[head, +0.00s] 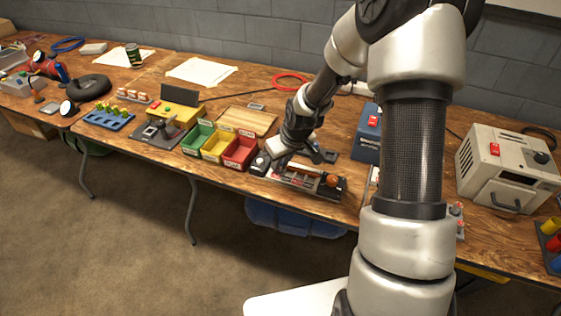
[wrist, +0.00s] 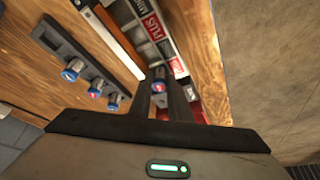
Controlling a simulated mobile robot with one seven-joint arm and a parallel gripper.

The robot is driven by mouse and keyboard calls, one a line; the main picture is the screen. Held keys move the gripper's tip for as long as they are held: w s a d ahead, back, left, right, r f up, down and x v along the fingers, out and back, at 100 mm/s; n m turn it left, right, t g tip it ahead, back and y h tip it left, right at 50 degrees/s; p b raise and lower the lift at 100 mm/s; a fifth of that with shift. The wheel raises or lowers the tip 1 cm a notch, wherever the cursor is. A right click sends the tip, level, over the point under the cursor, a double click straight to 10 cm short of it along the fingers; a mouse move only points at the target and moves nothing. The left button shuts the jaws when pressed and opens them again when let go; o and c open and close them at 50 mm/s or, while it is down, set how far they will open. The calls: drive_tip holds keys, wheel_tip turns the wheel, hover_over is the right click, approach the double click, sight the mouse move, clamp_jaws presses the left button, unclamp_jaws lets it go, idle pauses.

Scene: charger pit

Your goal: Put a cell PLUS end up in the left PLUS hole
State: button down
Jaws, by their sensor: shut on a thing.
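In the head view, my gripper (head: 279,164) is low over the left end of the charger (head: 325,192). I cannot tell whether the cell touches the charger or is in a hole.
A dark rack (wrist: 60,44) with several blue-ended cells stands left of the charger in the wrist view. Green, yellow and red bins (head: 217,146) stand left of the charger in the head view. A blue box (head: 367,135) is behind it at right. The table's front edge is close.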

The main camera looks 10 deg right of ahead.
drive_tip(key=shift+f, duration=0.2)
idle(0.6)
drive_tip(key=c, duration=1.6)
unclamp_jaws()
drive_tip(key=shift+o, duration=0.2)
drive_tip(key=shift+r+p, duration=2.4)
drive_tip(key=shift+r, duration=1.1)
